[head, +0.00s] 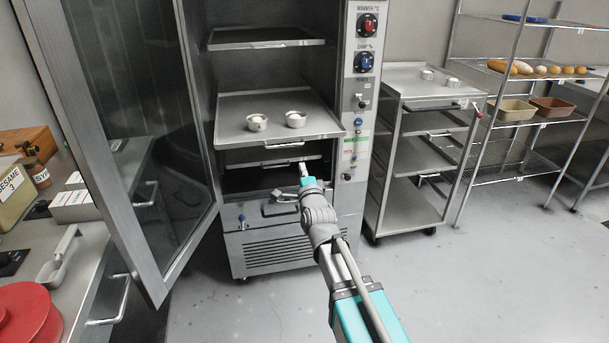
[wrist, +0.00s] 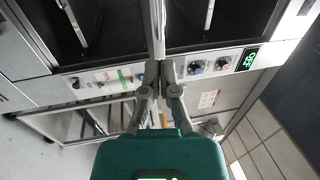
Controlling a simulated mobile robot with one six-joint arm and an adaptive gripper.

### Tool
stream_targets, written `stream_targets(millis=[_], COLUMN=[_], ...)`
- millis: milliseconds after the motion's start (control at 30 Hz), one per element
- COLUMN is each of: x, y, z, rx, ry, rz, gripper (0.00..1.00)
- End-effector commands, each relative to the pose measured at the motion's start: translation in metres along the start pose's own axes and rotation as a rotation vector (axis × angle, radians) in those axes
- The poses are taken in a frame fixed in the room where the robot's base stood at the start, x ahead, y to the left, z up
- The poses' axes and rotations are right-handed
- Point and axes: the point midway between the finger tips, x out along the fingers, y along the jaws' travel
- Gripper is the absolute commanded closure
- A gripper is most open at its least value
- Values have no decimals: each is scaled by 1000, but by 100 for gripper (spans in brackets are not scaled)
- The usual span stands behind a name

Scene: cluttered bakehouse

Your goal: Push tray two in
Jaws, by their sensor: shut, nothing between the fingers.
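A steel cabinet stands with its glass door open. Its second tray from the top (head: 236,122) juts out of the opening, level, with two small white cups (head: 257,122) on it. A top tray (head: 262,44) sits further back, and a lower tray (head: 245,163) lies just below the jutting one. No tray numbers are legible. My gripper (head: 303,168) is shut and empty, just below the jutting tray's front edge and right of centre. In the wrist view the shut fingers (wrist: 164,66) meet near a pale upright edge; I cannot tell whether they touch it.
The open glass door (head: 150,120) stands left of the opening. The control panel (head: 361,90) is on the right. A wheeled rack (head: 408,150) with trays and wire shelving (head: 500,95) with bread stand further right. A cluttered counter (head: 90,245) is at left. The floor in front is clear.

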Motion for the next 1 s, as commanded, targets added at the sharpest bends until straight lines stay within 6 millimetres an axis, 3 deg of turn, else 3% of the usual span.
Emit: stream_targets(millis=[600,1000], x=[79,89], y=[0,0], z=[0,0], rx=[-1,0], ry=[0,0], rz=[0,0], gripper=[100,100])
